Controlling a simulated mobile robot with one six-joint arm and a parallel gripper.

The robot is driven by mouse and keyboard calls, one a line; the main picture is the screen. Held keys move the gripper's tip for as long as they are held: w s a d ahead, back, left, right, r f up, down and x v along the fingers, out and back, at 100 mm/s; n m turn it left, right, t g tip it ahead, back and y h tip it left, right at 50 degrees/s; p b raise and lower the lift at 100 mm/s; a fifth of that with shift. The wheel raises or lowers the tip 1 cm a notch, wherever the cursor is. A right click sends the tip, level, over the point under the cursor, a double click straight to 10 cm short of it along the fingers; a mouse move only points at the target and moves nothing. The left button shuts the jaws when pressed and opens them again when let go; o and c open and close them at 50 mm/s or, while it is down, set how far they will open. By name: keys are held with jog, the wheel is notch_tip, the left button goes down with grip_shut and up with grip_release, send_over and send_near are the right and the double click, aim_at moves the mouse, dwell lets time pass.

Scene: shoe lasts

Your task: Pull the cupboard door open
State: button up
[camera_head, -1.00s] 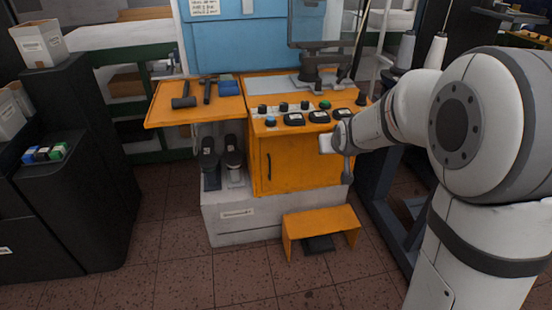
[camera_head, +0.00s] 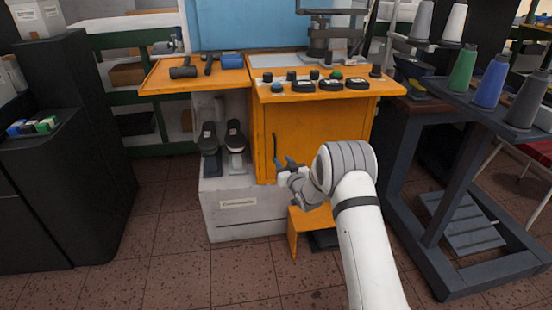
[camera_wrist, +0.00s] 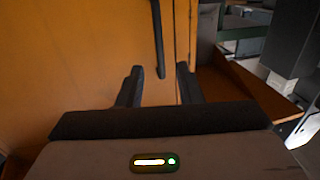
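The orange cupboard door (camera_head: 318,132) is closed on the front of the orange workbench. Its dark vertical bar handle (camera_head: 275,147) is at the door's left side. My gripper (camera_head: 284,164) is in front of the door by the handle's lower part. In the wrist view my gripper (camera_wrist: 160,78) is open, with one dark finger on each side of the handle's lower end (camera_wrist: 158,40). The fingers do not appear to touch the handle. Whether the handle is fully between them in depth, I cannot tell. My arm hides the door's lower right part.
Two shoe lasts (camera_head: 222,137) stand in the open bay left of the door. An orange step stool (camera_head: 297,225) stands on the floor below, partly behind my arm. A dark rack with thread cones (camera_head: 490,80) is at the right. Floor at front left is clear.

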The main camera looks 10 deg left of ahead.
aim_at(275, 151)
jog(key=shift+b+x, duration=0.75)
jog(key=shift+x, duration=2.45)
grip_shut()
